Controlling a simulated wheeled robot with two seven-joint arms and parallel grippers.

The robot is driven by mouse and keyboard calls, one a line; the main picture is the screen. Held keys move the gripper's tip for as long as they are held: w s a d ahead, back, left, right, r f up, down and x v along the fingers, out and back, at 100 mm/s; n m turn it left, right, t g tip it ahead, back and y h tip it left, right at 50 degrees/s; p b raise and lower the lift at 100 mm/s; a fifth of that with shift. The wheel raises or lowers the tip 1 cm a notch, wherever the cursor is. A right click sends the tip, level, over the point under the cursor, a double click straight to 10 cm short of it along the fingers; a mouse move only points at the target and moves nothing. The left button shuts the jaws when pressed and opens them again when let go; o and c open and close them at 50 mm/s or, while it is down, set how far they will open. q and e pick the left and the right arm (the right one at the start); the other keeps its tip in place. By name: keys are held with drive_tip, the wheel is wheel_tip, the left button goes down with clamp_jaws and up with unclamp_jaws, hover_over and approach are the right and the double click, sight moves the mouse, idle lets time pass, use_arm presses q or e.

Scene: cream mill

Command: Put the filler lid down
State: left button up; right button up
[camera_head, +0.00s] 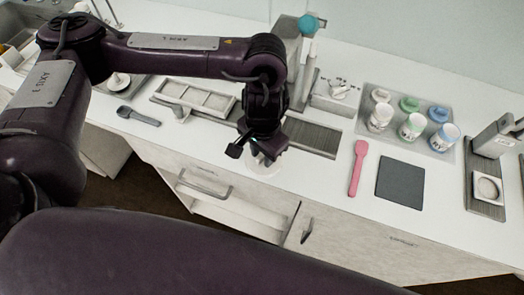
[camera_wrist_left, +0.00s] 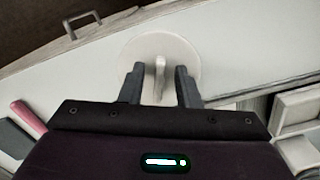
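The filler lid is a round white disc with a thin upright grip. In the left wrist view the lid (camera_wrist_left: 185,52) is under my left gripper (camera_wrist_left: 159,78), with one finger on each side of its grip and a visible gap to both. The gripper is open. In the head view the lid (camera_head: 262,170) shows partly below my left gripper (camera_head: 254,152), close to the counter's front edge. It looks flat on the white counter, but the fingers and arm hide part of it. My right gripper is not in view.
A grey spoon (camera_head: 138,116) and a framed tray (camera_head: 160,100) are on the left. A pink spatula (camera_head: 357,168), a dark square mat (camera_head: 400,184) and a tray of jars (camera_head: 447,155) are on the right. A scale-like device (camera_head: 486,190) stands at far right.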

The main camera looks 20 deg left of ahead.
use_arm(q)
drive_tip(key=shift+r, duration=0.15)
wheel_tip(320, 180, up, 12)
idle(0.6)
drive_tip(key=shift+w+d+p, duration=0.1)
drive_tip(key=shift+p, duration=0.2)
